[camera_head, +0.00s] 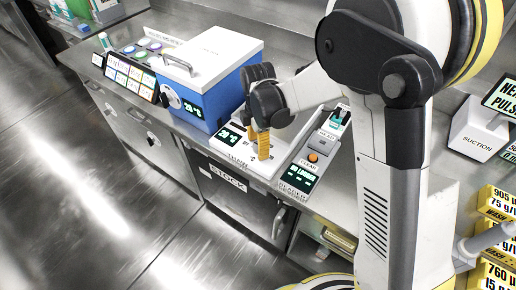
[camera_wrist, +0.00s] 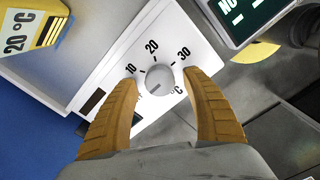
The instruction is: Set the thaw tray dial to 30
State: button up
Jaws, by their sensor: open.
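The thaw tray (camera_head: 262,181) is a white unit on the steel counter, with a dark display (camera_head: 229,136) that appears to read 20 °C. Its round grey dial (camera_wrist: 158,77) shows in the wrist view, with scale marks 10, 20 and 30 around its upper side. A small dark mark lies on the dial's lower part; I cannot tell for sure where it points. My gripper (camera_head: 258,145) is over the tray, pointing down. In the wrist view its open yellow fingers (camera_wrist: 160,82) stand on either side of the dial, with visible gaps. In the head view the gripper hides the dial.
A blue box with a white lid (camera_head: 200,90) stands left of the tray. A narrow panel with an orange button (camera_head: 313,157) is close on the right. A white suction unit (camera_head: 478,130) and yellow-labelled boxes (camera_head: 497,203) are further right. Open floor lies in front of the counter.

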jog(key=shift+f, duration=0.15)
jog(key=shift+c, duration=0.5)
jog(key=c, duration=1.1)
